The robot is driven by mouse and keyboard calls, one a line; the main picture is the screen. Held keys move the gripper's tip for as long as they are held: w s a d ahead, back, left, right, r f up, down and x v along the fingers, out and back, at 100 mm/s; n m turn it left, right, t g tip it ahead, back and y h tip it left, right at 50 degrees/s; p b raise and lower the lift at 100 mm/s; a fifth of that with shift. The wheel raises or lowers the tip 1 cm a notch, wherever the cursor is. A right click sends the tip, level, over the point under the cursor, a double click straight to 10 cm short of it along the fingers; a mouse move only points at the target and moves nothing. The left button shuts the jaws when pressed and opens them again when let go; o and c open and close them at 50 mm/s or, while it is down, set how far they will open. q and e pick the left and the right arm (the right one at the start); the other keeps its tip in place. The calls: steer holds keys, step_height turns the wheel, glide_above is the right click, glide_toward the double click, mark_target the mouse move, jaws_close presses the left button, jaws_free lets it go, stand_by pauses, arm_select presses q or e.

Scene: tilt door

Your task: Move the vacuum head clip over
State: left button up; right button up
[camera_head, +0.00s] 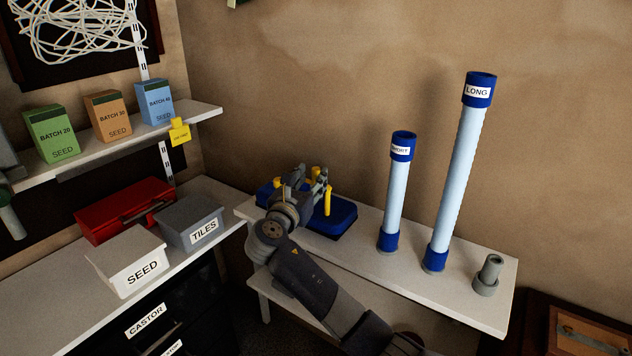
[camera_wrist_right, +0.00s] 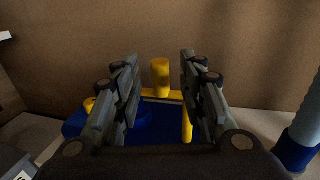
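The blue vacuum head (camera_head: 337,215) with yellow parts lies on the white bench at the wall. In the right wrist view, it shows as a blue base (camera_wrist_right: 160,118) with an upright yellow peg (camera_wrist_right: 160,76), a yellow crossbar and a yellow bar at the right finger. I cannot tell which yellow part is the clip. My right gripper (camera_head: 310,178) is above the vacuum head and hides part of it. Its fingers are apart, with the peg showing in the gap beyond them; I see nothing gripped.
A short blue-capped tube (camera_head: 396,190) and a long one (camera_head: 462,175) stand right of the vacuum head, with a grey fitting (camera_head: 488,274) farther right. Left are a SEED box (camera_head: 128,264), a TILES box (camera_head: 192,224), a red case (camera_head: 120,210) and a shelf (camera_head: 195,112).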

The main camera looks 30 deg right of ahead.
mark_target(315, 173)
steer(key=b+x, duration=0.2)
steer(key=x, duration=0.1)
steer(key=shift+w+d+f, duration=0.1)
steer(key=shift+d, duration=0.05)
steer(key=shift+w+d, duration=0.3)
steer(key=shift+d, duration=0.05)
jaws_close()
